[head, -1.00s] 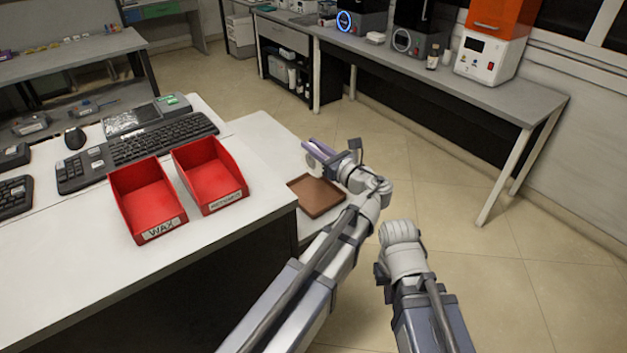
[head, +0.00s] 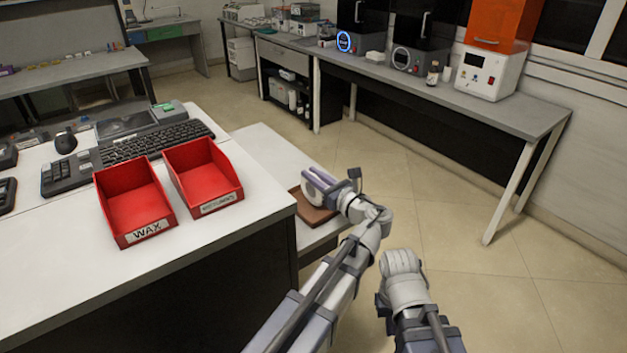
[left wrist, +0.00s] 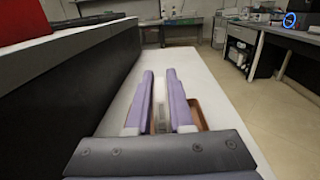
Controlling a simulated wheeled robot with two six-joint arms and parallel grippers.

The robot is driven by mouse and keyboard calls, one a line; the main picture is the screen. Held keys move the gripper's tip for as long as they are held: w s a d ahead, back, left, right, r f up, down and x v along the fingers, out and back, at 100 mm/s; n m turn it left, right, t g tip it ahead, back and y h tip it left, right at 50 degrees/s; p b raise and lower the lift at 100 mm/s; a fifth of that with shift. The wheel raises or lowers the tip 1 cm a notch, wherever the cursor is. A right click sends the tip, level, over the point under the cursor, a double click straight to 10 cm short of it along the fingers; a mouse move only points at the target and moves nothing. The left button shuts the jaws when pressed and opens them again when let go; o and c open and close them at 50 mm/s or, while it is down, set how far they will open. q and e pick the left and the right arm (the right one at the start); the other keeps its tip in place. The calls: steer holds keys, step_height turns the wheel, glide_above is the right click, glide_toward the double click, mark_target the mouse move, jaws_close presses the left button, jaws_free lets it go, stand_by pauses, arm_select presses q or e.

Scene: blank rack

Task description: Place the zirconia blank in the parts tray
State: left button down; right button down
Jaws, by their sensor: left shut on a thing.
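The zirconia blank (head: 311,192) is a white disc, partly hidden by the purple fingers of my left gripper (head: 316,178). That gripper is shut on the blank and holds it over the parts tray (head: 303,210), a shallow brown tray on the low white surface. Any gap between blank and tray is hard to judge. In the left wrist view the blank (left wrist: 160,119) shows pale between the fingers, with part of the brown tray (left wrist: 202,117) beside them. My right gripper (head: 401,260) is away from the tray, over the floor; its fingers cannot be made out.
Two red bins, one labelled WAX (head: 134,204) and another (head: 204,177), stand on the higher desk to the left, beside a keyboard (head: 155,143). The low white surface (head: 268,150) is bare behind the tray. A bench (head: 430,95) with machines runs along the back right.

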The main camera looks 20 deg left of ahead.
arm_select(q)
steer(key=c, duration=1.3)
jaws_free()
steer(key=shift+f, duration=0.15)
steer(key=o, duration=0.5)
